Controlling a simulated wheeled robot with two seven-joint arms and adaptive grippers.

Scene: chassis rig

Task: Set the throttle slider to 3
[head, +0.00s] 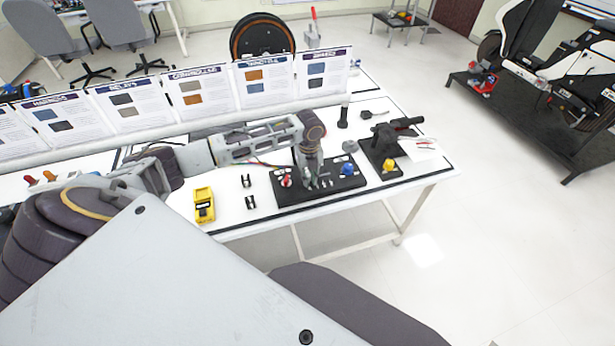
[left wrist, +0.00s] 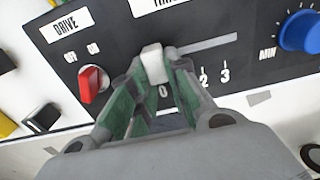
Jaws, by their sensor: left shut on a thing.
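The black control panel (head: 290,196) lies on the white table, below my left gripper (head: 318,181). In the left wrist view, the throttle slider's white knob (left wrist: 153,64) sits at the left end of its grey slot (left wrist: 215,44), above the printed 0. The marks 2 and 3 (left wrist: 225,73) show to the right; a finger hides the place between 0 and 2. My left gripper (left wrist: 154,76) is shut on the white knob, with a green-padded finger on each side. My right gripper is in neither view.
A red DRIVE switch (left wrist: 92,84) is left of the slider and a blue knob (left wrist: 299,32) is to the right. A yellow meter (head: 204,205) and small black clips (head: 250,202) lie left of the panel. A black lever unit (head: 385,150) stands to the right. Label cards (head: 265,83) line the back.

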